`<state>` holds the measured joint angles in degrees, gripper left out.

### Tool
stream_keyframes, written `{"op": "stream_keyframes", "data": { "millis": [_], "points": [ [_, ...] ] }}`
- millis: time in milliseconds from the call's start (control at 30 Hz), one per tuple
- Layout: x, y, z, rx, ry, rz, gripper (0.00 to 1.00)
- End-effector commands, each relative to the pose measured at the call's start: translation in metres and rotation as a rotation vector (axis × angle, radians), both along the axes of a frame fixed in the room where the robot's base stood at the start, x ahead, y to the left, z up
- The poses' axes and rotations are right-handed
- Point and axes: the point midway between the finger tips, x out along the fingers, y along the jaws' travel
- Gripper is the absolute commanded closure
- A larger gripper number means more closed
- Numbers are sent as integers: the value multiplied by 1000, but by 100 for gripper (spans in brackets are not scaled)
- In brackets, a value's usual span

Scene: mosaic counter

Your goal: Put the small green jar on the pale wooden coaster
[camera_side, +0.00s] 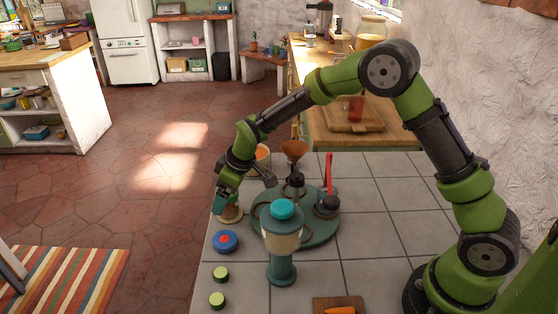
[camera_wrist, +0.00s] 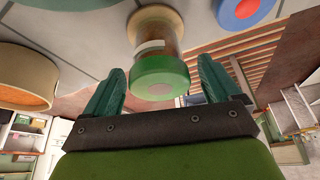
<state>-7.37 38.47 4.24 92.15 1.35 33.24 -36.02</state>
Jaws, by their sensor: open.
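A small amber-bodied jar with a green lid (camera_wrist: 160,70) and a white label stands under my gripper (camera_wrist: 157,85) in the wrist view. The open teal fingers are on either side of its lid, with gaps and no clear contact. In the side view my gripper (camera_side: 219,203) is low at the counter's left edge, over a tan round thing (camera_side: 232,216); it hides much of it, so I cannot tell whether this is the jar.
A blue disc with a red centre (camera_side: 225,241) lies close by. Two small green-topped pieces (camera_side: 219,274) are nearer the camera. A teal-lidded container (camera_side: 282,240) and a round teal tray (camera_side: 322,238) with several items stand to the right.

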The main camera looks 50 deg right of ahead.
Motion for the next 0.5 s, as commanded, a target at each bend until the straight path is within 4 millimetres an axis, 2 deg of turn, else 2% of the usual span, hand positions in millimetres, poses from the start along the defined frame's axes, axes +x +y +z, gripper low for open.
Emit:
{"op": "stream_keyframes", "data": {
  "millis": [167, 500],
  "points": [
    [-3, -3, 16, 1, -3, 0, 10],
    [-27, -16, 83, 0, -6, 0, 10]
  ]
}}
